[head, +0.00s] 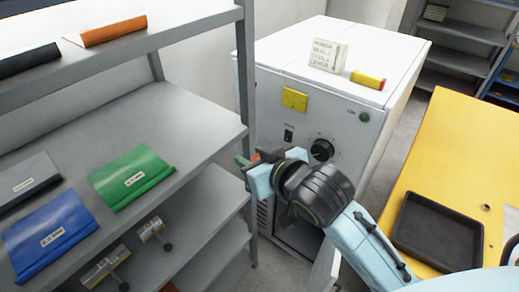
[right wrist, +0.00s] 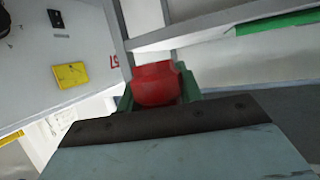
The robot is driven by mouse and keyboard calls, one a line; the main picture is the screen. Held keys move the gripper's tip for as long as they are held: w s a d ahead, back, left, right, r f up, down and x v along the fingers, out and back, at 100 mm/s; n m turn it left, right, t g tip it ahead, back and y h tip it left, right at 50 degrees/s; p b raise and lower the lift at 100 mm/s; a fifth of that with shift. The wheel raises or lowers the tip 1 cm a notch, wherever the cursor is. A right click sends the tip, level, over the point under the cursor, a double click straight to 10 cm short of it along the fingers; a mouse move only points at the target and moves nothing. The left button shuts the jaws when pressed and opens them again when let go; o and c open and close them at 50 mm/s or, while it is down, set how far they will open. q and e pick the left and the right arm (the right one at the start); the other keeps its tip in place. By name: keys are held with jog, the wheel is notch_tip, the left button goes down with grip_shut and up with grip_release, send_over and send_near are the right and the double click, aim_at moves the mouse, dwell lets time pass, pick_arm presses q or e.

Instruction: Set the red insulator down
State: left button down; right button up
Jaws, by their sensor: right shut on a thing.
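The red insulator (right wrist: 157,84) is a rounded, stepped red piece between the green fingers of my right gripper (right wrist: 157,98) in the right wrist view. The gripper is shut on it. In the head view my right gripper (head: 254,161) is in front of the white cabinet, beside the grey shelf's right post, and only a bit of red shows between its fingers. The insulator appears held in the air; what lies directly beneath it is hidden. My left gripper is in neither view.
The grey shelf (head: 95,110) at left holds blue and green binders. The white cabinet (head: 330,115) has a yellow label, a knob and an open lower bay. A yellow table (head: 455,150) with a black tray (head: 437,233) stands at right.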

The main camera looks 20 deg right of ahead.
jog(key=s+a+r+n+g+y, duration=0.1)
jog(key=a+r+n+g+y, duration=0.2)
jog(key=a+r+n+y, duration=0.55)
jog(key=shift+w+a+f+n+g+y, duration=0.55)
jog(key=shift+w+a+f+n+g, duration=0.5)
jog(key=shift+w+a+f+g, duration=1.45)
jog(key=a+r+m+t+h, duration=0.3)
jog(key=r+m+t+h, duration=0.55)
jog(key=m+h, duration=0.35)
jog(key=s+d+f+n+g+y, duration=0.1)
jog(key=d+f+n+g+y, duration=0.1)
jog(key=f+n+g+y, duration=0.2)
jog(key=s+d+f+n+g+y, duration=0.1)
jog(key=d+f+n+g+y, duration=0.2)
jog(key=f+n+g+y, duration=0.2)
jog(key=shift+s+f+n+g+y, duration=0.25)
jog(key=shift+n+g+y, duration=1.8)
jog(key=shift+n, duration=1.75)
jog(key=shift+y, duration=0.25)
